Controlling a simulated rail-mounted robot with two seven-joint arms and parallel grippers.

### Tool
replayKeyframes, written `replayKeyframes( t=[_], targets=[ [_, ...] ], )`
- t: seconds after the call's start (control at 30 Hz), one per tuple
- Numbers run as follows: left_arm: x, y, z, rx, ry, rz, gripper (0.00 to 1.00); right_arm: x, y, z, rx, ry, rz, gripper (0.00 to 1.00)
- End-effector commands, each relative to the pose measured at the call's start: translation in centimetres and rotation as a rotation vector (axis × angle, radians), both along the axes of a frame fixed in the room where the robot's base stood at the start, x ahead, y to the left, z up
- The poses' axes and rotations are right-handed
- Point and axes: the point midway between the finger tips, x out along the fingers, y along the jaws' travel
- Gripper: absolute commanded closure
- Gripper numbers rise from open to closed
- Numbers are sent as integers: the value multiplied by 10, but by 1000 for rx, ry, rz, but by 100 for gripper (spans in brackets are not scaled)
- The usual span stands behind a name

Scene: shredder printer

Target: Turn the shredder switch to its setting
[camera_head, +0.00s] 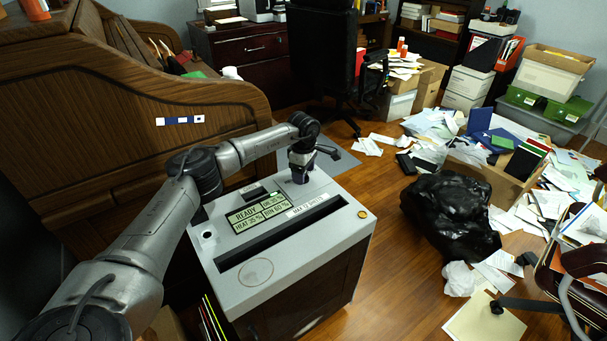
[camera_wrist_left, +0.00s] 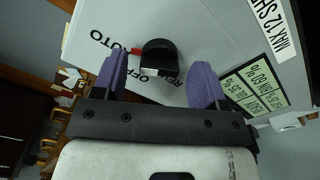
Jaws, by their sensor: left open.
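My left gripper (camera_wrist_left: 162,65) is open, with one purple finger on each side of the knob and visible gaps. In the head view my left gripper (camera_head: 301,174) is over the far end of the shredder top and hides the switch. My right gripper is not in view.
The shredder's lit display (camera_head: 260,212) reads READY, beside the long paper slot (camera_head: 275,236). The roll-top desk (camera_head: 110,110) stands close on the left. A black bag (camera_head: 450,212) and scattered papers lie on the floor at right. The shredder's near top is clear.

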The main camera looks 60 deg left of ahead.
Motion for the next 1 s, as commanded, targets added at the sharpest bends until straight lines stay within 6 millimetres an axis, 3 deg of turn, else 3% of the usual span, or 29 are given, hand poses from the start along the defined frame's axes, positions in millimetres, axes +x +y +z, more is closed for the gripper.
replayKeyframes(
  t=[0.27, 0.77, 1.0],
  targets=[
    [0, 0, 0, 0, 0, 0, 35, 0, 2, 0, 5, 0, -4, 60],
    [0, 0, 0, 0, 0, 0, 83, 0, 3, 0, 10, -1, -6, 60],
    [0, 0, 3, 0, 2, 26, 83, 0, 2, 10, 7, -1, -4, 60]
  ],
)
